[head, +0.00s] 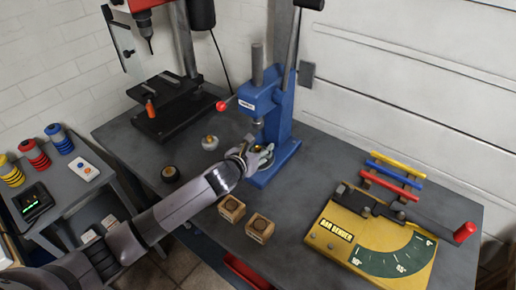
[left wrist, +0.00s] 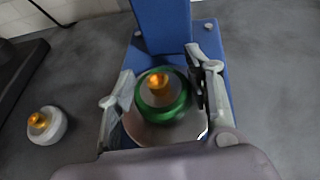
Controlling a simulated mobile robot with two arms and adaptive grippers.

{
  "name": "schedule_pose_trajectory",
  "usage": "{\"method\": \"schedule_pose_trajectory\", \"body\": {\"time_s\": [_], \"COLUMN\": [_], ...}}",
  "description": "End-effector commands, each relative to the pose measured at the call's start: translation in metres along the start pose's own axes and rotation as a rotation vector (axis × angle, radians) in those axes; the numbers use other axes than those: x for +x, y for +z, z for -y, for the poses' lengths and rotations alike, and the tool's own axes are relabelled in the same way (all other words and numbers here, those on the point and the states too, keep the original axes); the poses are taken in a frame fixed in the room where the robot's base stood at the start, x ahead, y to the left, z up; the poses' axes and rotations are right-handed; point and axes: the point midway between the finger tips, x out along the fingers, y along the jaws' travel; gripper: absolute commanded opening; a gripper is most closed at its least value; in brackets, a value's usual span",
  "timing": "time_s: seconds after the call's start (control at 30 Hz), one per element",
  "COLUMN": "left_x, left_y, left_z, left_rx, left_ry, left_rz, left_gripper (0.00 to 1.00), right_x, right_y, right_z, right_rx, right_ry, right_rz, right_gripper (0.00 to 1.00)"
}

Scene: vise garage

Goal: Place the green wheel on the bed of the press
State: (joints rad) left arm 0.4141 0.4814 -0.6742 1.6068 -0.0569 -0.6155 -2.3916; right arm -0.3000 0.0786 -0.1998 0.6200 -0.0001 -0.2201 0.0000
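The green wheel (left wrist: 176,113) with a brass hub shows in the left wrist view. It sits over the round grey bed (left wrist: 142,132) of the blue press (left wrist: 160,27); the bed is partly hidden beneath it. My left gripper (left wrist: 163,90) has its fingers spread on both sides of the wheel, with a visible gap on the left and a narrow one on the right. In the head view my left gripper (head: 260,158) is at the foot of the press (head: 268,105), below the ram, and mostly hides the wheel. My right gripper is not in view.
A white wheel (head: 210,142) and a black wheel (head: 170,174) stand left of the press. Two wooden blocks (head: 232,208) (head: 259,228) are at the front edge. A yellow bar bender (head: 345,225) is on the right, a drill press (head: 170,100) on the left.

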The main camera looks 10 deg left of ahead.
Motion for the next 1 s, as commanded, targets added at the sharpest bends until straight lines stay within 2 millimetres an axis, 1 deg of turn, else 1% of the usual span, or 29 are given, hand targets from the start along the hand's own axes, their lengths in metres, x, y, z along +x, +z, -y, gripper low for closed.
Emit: {"method": "schedule_pose_trajectory", "body": {"time_s": [0.03,0.23,0.53,0.63,0.77,1.0], "left_x": [0.000,0.000,-0.001,-0.005,-0.022,-0.070], "left_y": [0.000,0.000,0.001,0.002,0.002,0.001], "left_z": [0.000,0.000,0.000,0.000,-0.001,-0.001], "left_rx": [0.000,-0.001,-0.001,0.000,0.002,0.003], "left_ry": [0.000,0.000,0.000,0.000,0.000,-0.001], "left_rz": [0.000,0.000,0.000,-0.001,0.000,-0.001], "left_gripper": [0.52,0.65,0.65,0.65,0.65,0.65], "right_x": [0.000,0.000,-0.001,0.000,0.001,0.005], "right_y": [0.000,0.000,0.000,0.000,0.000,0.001], "right_z": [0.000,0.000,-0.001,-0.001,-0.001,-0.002], "right_rx": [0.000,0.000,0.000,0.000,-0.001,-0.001], "right_ry": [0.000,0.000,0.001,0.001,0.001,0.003], "right_rz": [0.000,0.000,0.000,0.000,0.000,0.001], "right_gripper": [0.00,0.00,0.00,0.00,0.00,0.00]}}
